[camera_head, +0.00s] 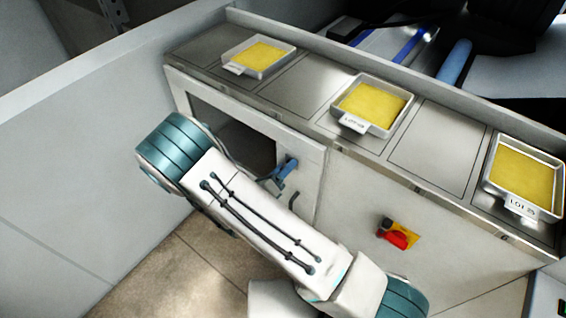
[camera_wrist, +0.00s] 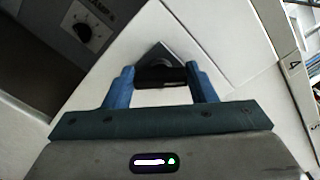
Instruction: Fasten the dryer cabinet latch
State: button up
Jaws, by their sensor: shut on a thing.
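In the wrist view my gripper (camera_wrist: 160,78) is shut on a dark latch handle (camera_wrist: 160,74), with one finger at each end. A grey angular plate (camera_wrist: 157,55) lies behind the handle on the pale panel. I cannot tell whether the latch is fastened.
The counter (camera_head: 440,147) carries metal trays of yellow material, one at the middle (camera_head: 371,104). A red and yellow switch (camera_head: 398,234) sits right of the door. A dark hooked handle (camera_head: 294,202) is below my gripper.

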jog(key=shift+w+a+f+n+p, duration=0.1)
jog(key=shift+n+p, duration=1.85)
jog(key=shift+n, duration=1.85)
jog(key=o, duration=1)
jog(key=b+v, duration=0.2)
jog(key=v, duration=1.2)
jog(key=shift+w, duration=0.1)
